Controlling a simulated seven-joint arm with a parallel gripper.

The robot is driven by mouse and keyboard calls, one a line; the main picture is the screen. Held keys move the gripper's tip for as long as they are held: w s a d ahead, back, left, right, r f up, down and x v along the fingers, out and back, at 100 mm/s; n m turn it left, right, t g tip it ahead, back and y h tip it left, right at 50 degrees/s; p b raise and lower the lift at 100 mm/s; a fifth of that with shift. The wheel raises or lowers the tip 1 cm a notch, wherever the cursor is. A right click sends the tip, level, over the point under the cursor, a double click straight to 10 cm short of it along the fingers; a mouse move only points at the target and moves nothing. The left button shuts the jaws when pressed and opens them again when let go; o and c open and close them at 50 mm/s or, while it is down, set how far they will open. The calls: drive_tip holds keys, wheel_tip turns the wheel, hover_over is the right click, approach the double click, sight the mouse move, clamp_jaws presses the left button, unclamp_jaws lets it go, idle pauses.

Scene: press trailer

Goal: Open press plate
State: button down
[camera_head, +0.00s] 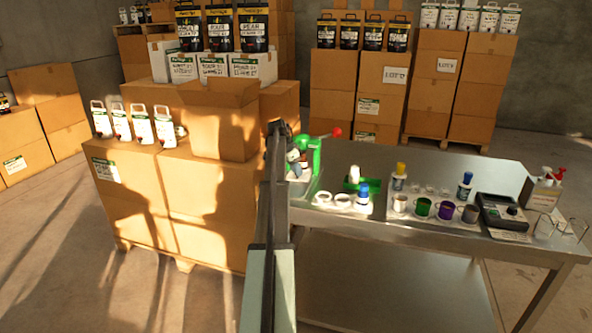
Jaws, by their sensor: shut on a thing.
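A small green press (314,156) stands at the left end of the metal table. A lever with a red ball knob (337,132) sticks out from its top to the right. My gripper (297,158) is at the left side of the press, small and partly hidden behind my own dark arm. It is shut on a part of the press, but I cannot tell which part. The press plate cannot be made out clearly, so its angle cannot be told.
The metal table (430,222) holds white rings (333,199), a blue-capped bottle (363,196), several mugs (422,208) and a dark scale-like device (502,212). Stacked cartons (205,205) stand close on the left. Floor at the lower left is clear.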

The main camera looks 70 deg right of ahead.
drive_tip(key=a, duration=1)
drive_tip(key=shift+a, duration=0.15)
drive_tip(key=c, duration=0.9)
unclamp_jaws()
drive_tip(key=v, duration=1.3)
drive_tip(key=shift+r, duration=0.4)
drive_tip(key=shift+w, duration=0.15)
